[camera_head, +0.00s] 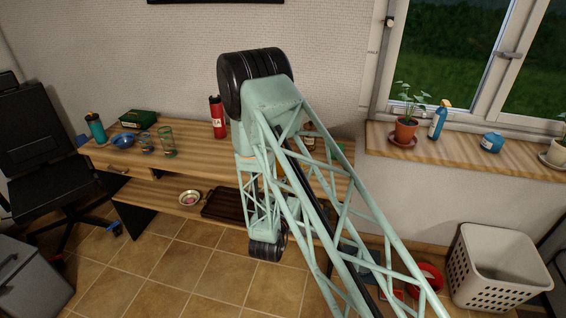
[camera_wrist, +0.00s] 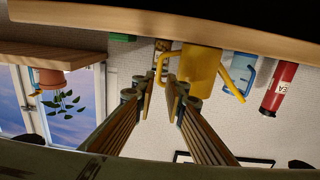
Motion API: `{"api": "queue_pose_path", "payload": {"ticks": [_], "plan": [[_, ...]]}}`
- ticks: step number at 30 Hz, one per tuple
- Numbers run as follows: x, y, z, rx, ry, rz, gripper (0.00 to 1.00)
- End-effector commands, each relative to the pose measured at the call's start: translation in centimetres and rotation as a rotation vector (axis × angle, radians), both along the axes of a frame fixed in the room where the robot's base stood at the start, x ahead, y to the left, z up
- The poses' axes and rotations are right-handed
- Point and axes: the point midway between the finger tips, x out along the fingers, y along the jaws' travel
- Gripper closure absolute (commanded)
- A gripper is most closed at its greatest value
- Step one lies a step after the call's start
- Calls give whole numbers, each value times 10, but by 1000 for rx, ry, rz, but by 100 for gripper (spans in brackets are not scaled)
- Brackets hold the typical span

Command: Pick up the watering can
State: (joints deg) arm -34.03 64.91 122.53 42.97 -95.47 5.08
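The yellow watering can (camera_wrist: 201,68) shows upside down in the wrist view, just beyond my fingers, at the edge of the wooden table (camera_wrist: 120,22). Its handle (camera_wrist: 159,66) loops out to the left, near the gap between my fingertips, and its spout (camera_wrist: 232,84) points right. My gripper (camera_wrist: 162,84) is open, with a gap between the two fingers and nothing clearly between them. One finger overlaps the can's body in the picture; I cannot tell whether it touches.
A blue mug (camera_wrist: 240,76) and the red bottle (camera_wrist: 278,88) are right of the can in the wrist view. A windowsill (camera_head: 450,146) holds plants.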

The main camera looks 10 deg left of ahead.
Motion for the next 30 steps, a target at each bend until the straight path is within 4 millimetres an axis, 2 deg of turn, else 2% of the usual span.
{"api": "queue_pose_path", "payload": {"ticks": [3, 9, 24, 30], "plan": [[15, -3, 0, 1, 0, -2, 88], [33, -6, 0, 0, 0, -2, 88], [38, -6, 0, 0, 0, 0, 88], [49, -9, 1, 1, -1, -1, 88]]}}
